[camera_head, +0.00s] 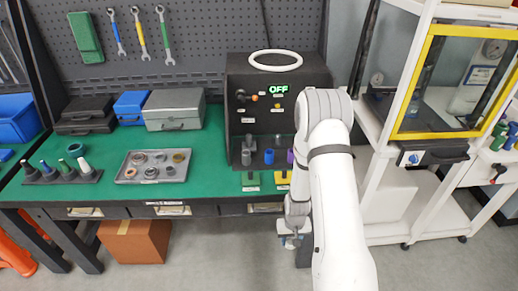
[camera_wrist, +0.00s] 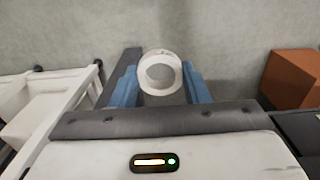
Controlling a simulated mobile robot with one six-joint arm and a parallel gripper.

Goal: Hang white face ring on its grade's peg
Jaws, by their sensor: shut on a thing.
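My gripper (camera_wrist: 161,90) is shut on a white ring (camera_wrist: 145,80), held upright between two blue fingers with its hole facing the wrist camera. In the head view my gripper (camera_head: 291,241) hangs low in front of the bench, below the tabletop; the ring is too small to make out there. A dark rack (camera_head: 62,178) with several upright pegs stands at the bench's left end. Its pegs have different coloured tops, including a blue-grey, a green and a white one (camera_head: 85,166). My gripper is well to the right of this rack.
A grey tray (camera_head: 128,179) of several rings lies on the green bench (camera_head: 215,165). A green ring (camera_head: 75,150) lies behind the rack. A black tester (camera_head: 240,82) reads OFF, with coloured cylinders at its foot. A cardboard box (camera_head: 135,243) sits below. A white shelf cart stands right.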

